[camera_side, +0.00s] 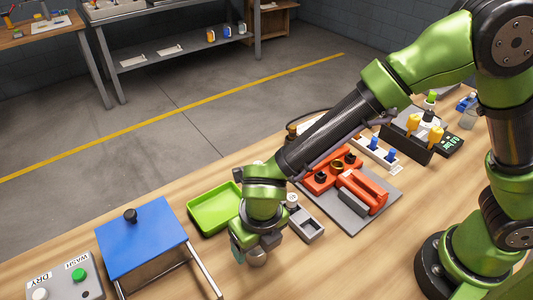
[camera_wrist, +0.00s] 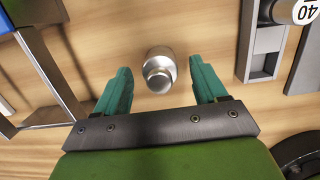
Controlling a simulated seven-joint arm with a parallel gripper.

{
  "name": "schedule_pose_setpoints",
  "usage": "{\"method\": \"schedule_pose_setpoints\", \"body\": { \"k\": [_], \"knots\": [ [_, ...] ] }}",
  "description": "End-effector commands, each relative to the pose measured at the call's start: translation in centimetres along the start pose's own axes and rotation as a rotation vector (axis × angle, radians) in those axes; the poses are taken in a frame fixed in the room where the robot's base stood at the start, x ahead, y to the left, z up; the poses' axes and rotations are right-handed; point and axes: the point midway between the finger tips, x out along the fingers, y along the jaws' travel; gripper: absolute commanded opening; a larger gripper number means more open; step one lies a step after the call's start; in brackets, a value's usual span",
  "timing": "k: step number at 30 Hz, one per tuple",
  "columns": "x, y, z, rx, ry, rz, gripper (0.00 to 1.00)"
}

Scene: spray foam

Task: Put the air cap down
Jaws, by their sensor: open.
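A small silver, stepped round piece, which looks like the air cap (camera_wrist: 159,70), stands on the bare wood table in the wrist view. My gripper (camera_wrist: 160,80) is open, with one teal finger on each side of the piece and a visible gap on both sides. In the side view my gripper (camera_side: 254,248) is low over the table, between the blue stand and the grey holder. A small part of the silver piece (camera_side: 257,259) shows below it there; the rest is hidden by the gripper.
A blue-topped stand (camera_side: 142,238) with metal legs is at left, a green tray (camera_side: 214,208) behind. A grey holder (camera_side: 308,228) with a round piece marked 40 (camera_wrist: 306,11) is to the right. Orange parts (camera_side: 362,190) lie on a grey mat. A WASH/DRY button box (camera_side: 65,280) is front left.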

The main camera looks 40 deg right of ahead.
Motion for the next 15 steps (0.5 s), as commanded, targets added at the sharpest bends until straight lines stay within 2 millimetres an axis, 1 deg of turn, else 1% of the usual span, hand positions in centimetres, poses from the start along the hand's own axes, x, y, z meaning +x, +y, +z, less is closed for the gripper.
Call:
{"method": "schedule_pose_setpoints", "body": {
  "k": [1,3,9,12,15],
  "knots": [
    [-1.3,0.1,0.1,0.001,-0.004,0.004,0.71],
    [-2.9,0.0,0.1,0.002,-0.005,0.004,0.71],
    [-6.8,0.0,0.1,0.0,-0.004,0.003,0.71],
    [-8.1,0.0,0.1,0.0,-0.003,0.001,0.71],
    [-9.0,0.0,0.1,0.002,-0.003,0.001,0.71]
  ]
}}
